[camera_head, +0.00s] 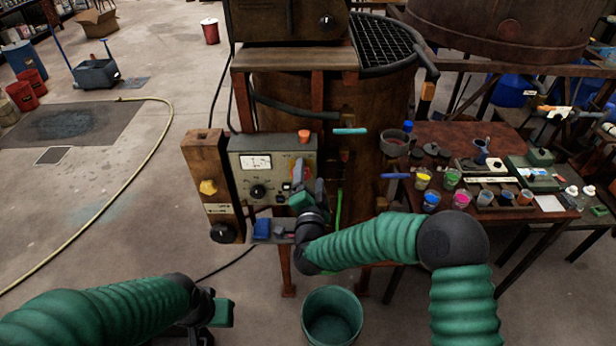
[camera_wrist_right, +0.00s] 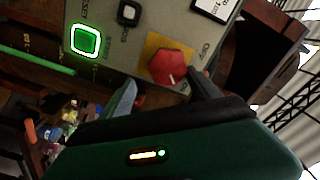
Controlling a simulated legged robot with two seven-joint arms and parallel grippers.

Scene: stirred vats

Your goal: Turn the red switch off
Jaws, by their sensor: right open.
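The red switch (camera_wrist_right: 170,67) is a faceted red knob with a white mark, on a yellow square plate on the grey control panel (camera_wrist_right: 125,40). In the head view the panel (camera_head: 243,146) stands at the centre, and my right gripper (camera_head: 304,182) is in front of its right side, covering most of the switch. In the wrist view my right gripper (camera_wrist_right: 163,92) is open, its fingers on either side of the knob's near edge. I cannot tell whether they touch it. My left gripper (camera_head: 222,312) is low at the left, away from the panel; its jaws are unclear.
A square button (camera_wrist_right: 85,40) glows green beside the switch. A wooden post with a yellow knob (camera_head: 208,187) stands left of the panel. A table with paint cups (camera_head: 462,200) is at the right. A green bucket (camera_head: 332,315) stands below on the floor.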

